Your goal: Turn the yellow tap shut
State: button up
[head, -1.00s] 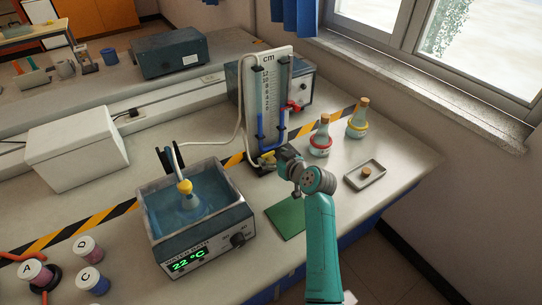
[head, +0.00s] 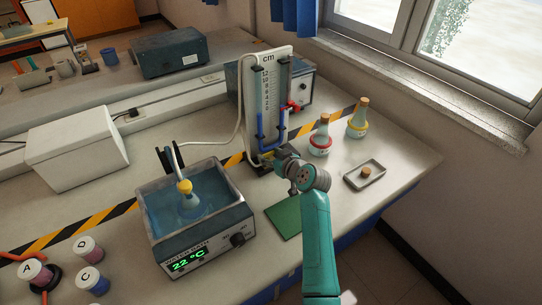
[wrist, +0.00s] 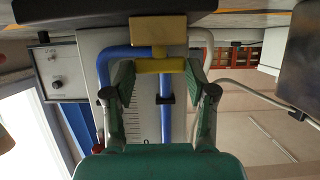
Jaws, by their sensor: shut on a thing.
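The yellow tap (head: 259,161) sits low on the front of the upright cm scale board (head: 268,95), partly hidden by my gripper in the head view. In the wrist view the tap (wrist: 160,66) shows as a yellow crosspiece with a block-shaped end, by the blue tube. My gripper (wrist: 160,80) has one green-padded finger on each side of the tap and is shut on it. The exact contact is hard to see. My gripper also shows in the head view (head: 280,158) at the foot of the board.
A water bath (head: 195,215) holding a flask stands to the left. Two stoppered flasks (head: 321,136) (head: 358,118) and a small tray (head: 364,175) stand to the right. A red tap (head: 292,105) is higher on the board. A green mat (head: 286,215) lies in front.

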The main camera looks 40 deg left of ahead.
jog(key=shift+s, duration=0.1)
jog(key=shift+s+a+m+t+h, duration=0.1)
jog(key=shift+m+t+h, duration=0.25)
jog(key=shift+m+t, duration=0.35)
jog(key=shift+s+a+m+t+h, duration=0.1)
jog(key=shift+m+t+h, duration=0.25)
jog(key=shift+m+t, duration=0.3)
jog(key=shift+s+a+m+t+h, duration=0.1)
jog(key=shift+m+t+h, duration=1)
jog(key=shift+m+t, duration=0.2)
jog(key=shift+m+h, duration=0.35)
jog(key=shift+h, duration=0.05)
jog(key=o, duration=1.2)
jog(key=shift+c, duration=0.2)
jog(key=shift+s, duration=0.1)
jog(key=v, duration=1.2)
